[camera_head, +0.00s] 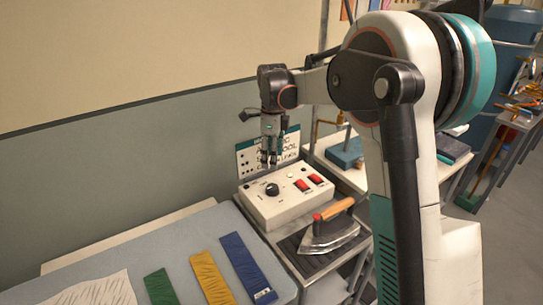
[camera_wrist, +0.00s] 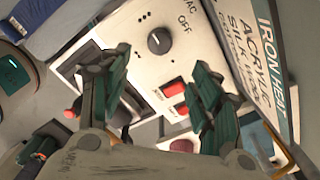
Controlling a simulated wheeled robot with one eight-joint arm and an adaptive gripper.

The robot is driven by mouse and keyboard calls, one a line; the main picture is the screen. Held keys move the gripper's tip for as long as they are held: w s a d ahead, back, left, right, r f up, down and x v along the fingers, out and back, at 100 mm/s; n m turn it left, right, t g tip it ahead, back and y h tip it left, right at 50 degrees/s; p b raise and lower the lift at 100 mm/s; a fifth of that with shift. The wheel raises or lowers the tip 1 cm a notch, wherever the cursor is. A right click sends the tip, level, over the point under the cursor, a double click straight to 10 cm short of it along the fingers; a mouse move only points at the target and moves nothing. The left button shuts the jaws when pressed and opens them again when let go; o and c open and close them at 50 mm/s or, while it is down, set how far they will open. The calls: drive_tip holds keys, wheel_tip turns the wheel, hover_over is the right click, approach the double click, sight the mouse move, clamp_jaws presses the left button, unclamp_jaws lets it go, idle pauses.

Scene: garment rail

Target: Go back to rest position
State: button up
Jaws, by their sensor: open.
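My gripper (camera_head: 271,160) hangs from my arm above the back of a white control box (camera_head: 268,211), pointing down. In the wrist view my gripper (camera_wrist: 161,72) has its two green-padded fingers spread apart, with nothing between them. The box carries a black dial (camera_head: 272,189) and two red switches (camera_head: 308,182), with a small lit lamp near them. In the wrist view the dial (camera_wrist: 160,41) has the word OFF beside it. The fingers appear clear of the box.
An iron (camera_head: 330,232) with a wooden handle sits on a dark ridged rest in front of the box. A padded board (camera_head: 197,237) at left bears green, yellow and blue strips. A lettered sign (camera_head: 250,157) stands behind the box. A blue barrel (camera_head: 508,40) is at right.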

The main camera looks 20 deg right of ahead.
drive_tip(key=s+r+n+t, duration=0.1)
drive_tip(key=s+r+n, duration=0.25)
drive_tip(key=s, duration=0.25)
drive_tip(key=s+r+n+t+b, duration=0.1)
drive_tip(key=s+r+n, duration=0.1)
drive_tip(key=s+n, duration=0.25)
drive_tip(key=s+r+n+t, duration=0.1)
drive_tip(key=s+r+n, duration=0.15)
drive_tip(key=s, duration=0.45)
drive_tip(key=s+f+n+t+b, duration=0.1)
drive_tip(key=s+f+n+t, duration=0.3)
drive_tip(key=s+n, duration=0.9)
drive_tip(key=s+f, duration=0.2)
drive_tip(key=s, duration=0.1)
drive_tip(key=shift+s+f+b, duration=0.2)
drive_tip(key=shift+s+b, duration=0.05)
drive_tip(key=shift+b, duration=0.05)
